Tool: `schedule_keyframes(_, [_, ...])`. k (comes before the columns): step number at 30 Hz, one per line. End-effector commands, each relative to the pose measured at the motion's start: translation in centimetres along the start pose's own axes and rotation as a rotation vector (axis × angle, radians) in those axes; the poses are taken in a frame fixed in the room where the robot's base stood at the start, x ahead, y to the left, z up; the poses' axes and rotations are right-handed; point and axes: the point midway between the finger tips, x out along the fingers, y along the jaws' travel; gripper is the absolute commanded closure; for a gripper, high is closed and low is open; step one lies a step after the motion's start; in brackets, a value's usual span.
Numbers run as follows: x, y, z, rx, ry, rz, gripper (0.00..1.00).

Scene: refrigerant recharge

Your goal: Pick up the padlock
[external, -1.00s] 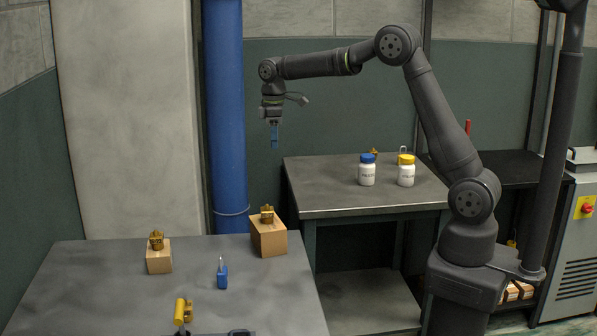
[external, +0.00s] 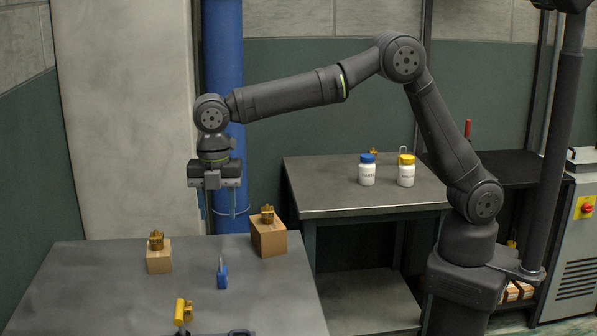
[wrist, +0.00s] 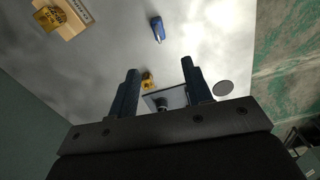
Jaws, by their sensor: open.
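The padlock (external: 222,275) has a blue body and a thin light shackle. It stands upright on the grey table between two wooden blocks. In the wrist view the blue padlock (wrist: 158,29) is near the top middle, beyond the fingertips.
Wooden blocks with brass fittings stand left (external: 159,262) and right (external: 270,240) of the padlock. A yellow cylindrical part (external: 182,311) is at the table's front. Blue-capped (external: 367,174) and yellow-capped (external: 406,174) bottles stand on the back table. Bare tabletop surrounds the padlock.

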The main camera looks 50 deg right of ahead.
Motion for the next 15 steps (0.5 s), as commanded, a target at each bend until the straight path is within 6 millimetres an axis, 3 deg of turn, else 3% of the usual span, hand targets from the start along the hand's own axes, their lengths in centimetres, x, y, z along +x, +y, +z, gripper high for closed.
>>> schedule_keyframes(15, [10.1,-0.1,0.0,0.000,-0.001,-0.003,0.55])
